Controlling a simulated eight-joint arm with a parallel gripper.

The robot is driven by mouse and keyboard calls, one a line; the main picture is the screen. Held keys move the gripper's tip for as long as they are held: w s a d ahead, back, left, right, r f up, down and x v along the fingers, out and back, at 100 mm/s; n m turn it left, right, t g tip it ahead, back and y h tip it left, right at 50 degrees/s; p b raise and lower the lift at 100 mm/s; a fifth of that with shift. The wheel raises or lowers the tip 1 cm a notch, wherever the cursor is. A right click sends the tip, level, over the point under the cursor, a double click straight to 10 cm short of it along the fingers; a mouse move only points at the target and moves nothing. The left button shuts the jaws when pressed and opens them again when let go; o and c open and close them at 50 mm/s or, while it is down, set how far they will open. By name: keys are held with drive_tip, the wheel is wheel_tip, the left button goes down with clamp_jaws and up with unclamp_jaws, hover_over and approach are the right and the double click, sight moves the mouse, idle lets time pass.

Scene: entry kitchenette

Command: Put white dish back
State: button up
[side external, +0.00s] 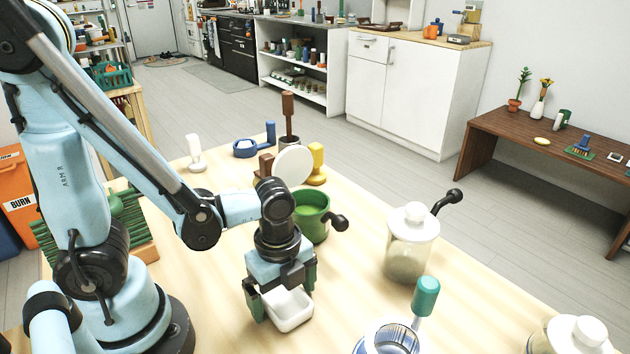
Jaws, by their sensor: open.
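The white dish (289,311) is a small, square-looking bowl low on the light wooden table, in the side external view. My gripper (283,302) points down over it, with one dark green finger at the dish's left side and the other at its right rear. The jaws are open around the dish. I cannot tell whether either finger touches it. The gripper body hides the dish's back part.
A green mug (311,214) stands just behind my gripper. A lidded glass jar (408,246) stands to the right. A glass container (388,340) with a teal-handled tool (425,298) is at the front. Table space (345,275) right of the dish is clear.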

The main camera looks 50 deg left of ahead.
sight(288, 302)
drive_tip(key=shift+r, duration=5.8)
drive_tip(key=w+a+r+n+t, duration=0.1)
drive_tip(key=w+a+n+t, duration=0.5)
drive_tip(key=n, duration=1.2)
drive_tip(key=shift+w+r+t, duration=0.25)
drive_tip(key=shift+r+t, duration=0.05)
drive_tip(key=shift+t, duration=0.3)
